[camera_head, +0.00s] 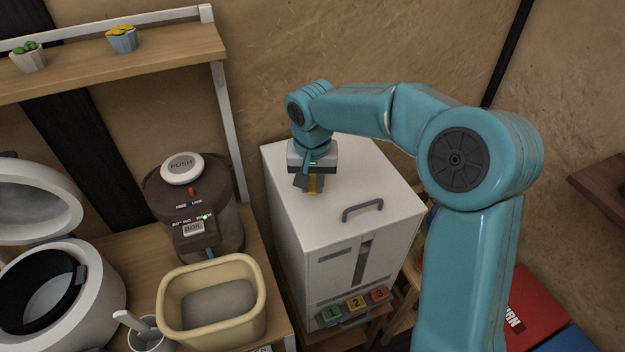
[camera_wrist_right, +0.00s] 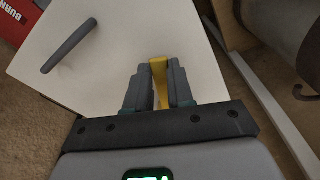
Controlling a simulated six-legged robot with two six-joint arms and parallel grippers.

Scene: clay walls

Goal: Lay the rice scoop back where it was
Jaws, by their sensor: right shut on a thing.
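My right gripper (camera_head: 308,186) points down over the back part of the white rice bin's top (camera_head: 290,215). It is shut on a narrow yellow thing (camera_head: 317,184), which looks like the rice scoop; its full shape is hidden. In the right wrist view the yellow thing (camera_wrist_right: 160,75) stands between the two dark fingers (camera_wrist_right: 159,92), over the white top. I cannot tell whether it touches that top. My left gripper is out of view.
A grey handle (camera_head: 362,210) rises from the bin's top, near its front. Numbered buttons (camera_head: 355,305) are on its front. To the left stand a brown hot-water pot (camera_head: 222,240), a cream tub (camera_head: 250,315), a cup with a white-handled utensil (camera_head: 150,343) and an open rice cooker (camera_head: 100,300).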

